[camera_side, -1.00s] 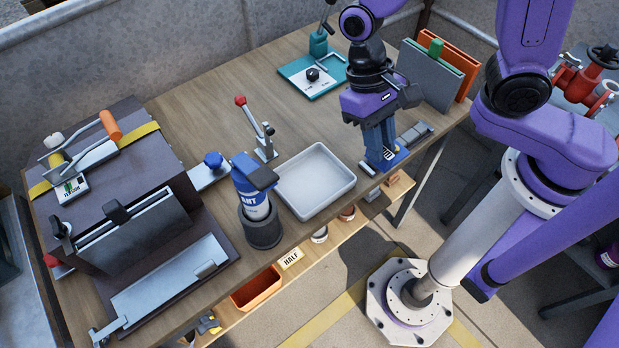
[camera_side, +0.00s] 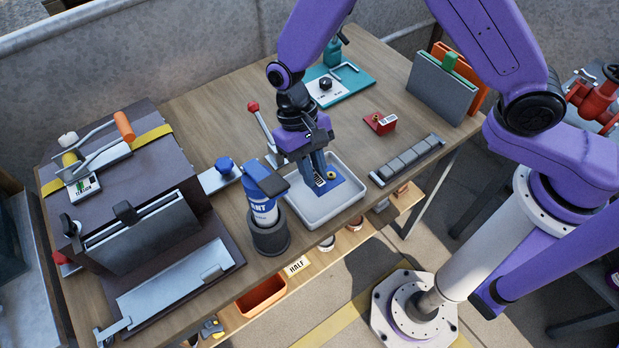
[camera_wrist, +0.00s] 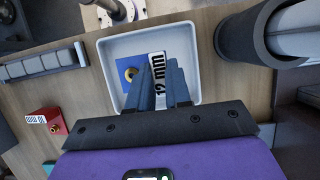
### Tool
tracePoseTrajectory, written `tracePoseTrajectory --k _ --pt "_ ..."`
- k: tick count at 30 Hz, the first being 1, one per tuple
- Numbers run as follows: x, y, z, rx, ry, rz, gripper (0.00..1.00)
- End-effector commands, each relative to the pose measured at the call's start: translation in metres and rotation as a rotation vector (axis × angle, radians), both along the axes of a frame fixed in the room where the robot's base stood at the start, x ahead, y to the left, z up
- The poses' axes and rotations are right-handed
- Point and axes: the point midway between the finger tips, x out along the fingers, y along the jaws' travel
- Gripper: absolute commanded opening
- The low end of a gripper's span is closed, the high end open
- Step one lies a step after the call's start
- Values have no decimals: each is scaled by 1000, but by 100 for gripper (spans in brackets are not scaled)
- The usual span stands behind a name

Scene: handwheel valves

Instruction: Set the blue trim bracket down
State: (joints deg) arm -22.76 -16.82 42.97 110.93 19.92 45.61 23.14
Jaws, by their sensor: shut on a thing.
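The blue trim bracket (camera_side: 348,186) is a flat blue piece with a brass-coloured round part and a white label reading "12 mm". My gripper (camera_side: 320,182) points down and is shut on it; the fingers hide part of it. The bracket is within the outline of the shallow light-grey tray (camera_side: 303,215), at its middle. I cannot tell whether it touches the tray floor. In the wrist view, the bracket (camera_wrist: 127,74) shows beyond the fingers (camera_wrist: 160,100), inside the tray's walls (camera_wrist: 104,62).
A blue-capped can (camera_side: 263,211) in a dark holder stands close left of the tray. A red-knobbed lever (camera_side: 258,122) stands behind it. A row of grey blocks (camera_side: 407,160) and a small red block (camera_side: 380,123) lie to the right.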

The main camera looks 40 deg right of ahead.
Motion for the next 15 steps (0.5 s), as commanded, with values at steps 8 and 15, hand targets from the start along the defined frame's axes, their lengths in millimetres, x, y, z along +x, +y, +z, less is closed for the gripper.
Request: tracePoseTrajectory --k 8,15 --pt "6 5 -22 -2 3 -1 0" --pt "6 5 -40 0 0 0 0"
